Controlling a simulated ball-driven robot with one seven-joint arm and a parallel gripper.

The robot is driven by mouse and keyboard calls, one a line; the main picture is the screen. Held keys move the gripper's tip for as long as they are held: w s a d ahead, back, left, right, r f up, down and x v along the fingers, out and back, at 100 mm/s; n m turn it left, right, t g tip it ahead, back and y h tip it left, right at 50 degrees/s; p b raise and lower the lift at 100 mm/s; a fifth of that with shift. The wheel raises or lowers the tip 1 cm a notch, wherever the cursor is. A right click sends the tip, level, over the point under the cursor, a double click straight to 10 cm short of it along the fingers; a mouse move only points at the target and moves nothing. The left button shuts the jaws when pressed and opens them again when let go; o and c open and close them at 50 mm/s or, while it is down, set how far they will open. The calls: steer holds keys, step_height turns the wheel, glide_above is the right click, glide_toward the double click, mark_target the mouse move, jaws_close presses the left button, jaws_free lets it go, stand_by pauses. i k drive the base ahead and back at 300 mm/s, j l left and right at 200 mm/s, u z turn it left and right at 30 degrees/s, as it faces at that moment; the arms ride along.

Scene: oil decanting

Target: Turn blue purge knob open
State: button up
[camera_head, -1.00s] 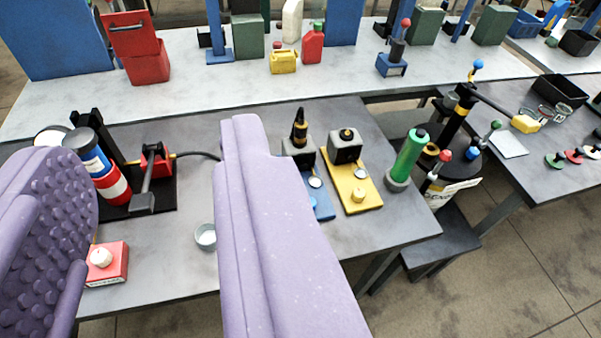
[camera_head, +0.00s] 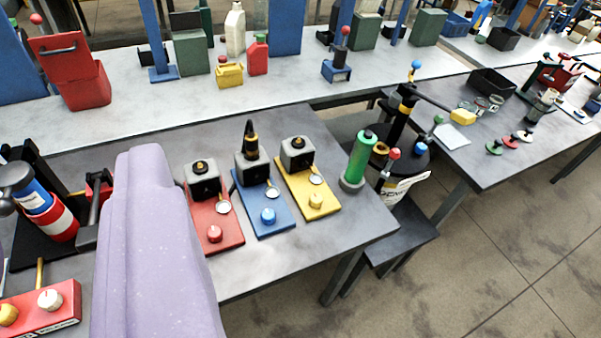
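The blue knob (camera_head: 268,216) is a small round cap on the front part of a blue base plate (camera_head: 256,200), in the middle of three similar units on the grey table. A small gauge and a dark grey block with a black and yellow fitting (camera_head: 251,148) stand behind it on the plate. My gripper (camera_head: 48,170) is open, with nothing seen between its purple fingers. Its right finger fills the lower left, left of the blue unit and nearer the camera. Its left finger is almost wholly out of frame.
A red unit (camera_head: 226,232) stands left of the blue one, a yellow unit (camera_head: 322,202) right of it. A green cylinder (camera_head: 362,157) stands at the table's right edge. A red box (camera_head: 62,304) with knobs is at lower left.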

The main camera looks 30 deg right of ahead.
mark_target(268, 215)
steer(key=z, duration=0.45)
steer(key=i+j+z, duration=0.1)
steer(key=i+j, duration=0.4)
steer(key=i+j+z, duration=0.1)
steer(key=i+j, duration=0.35)
steer(key=j, duration=0.15)
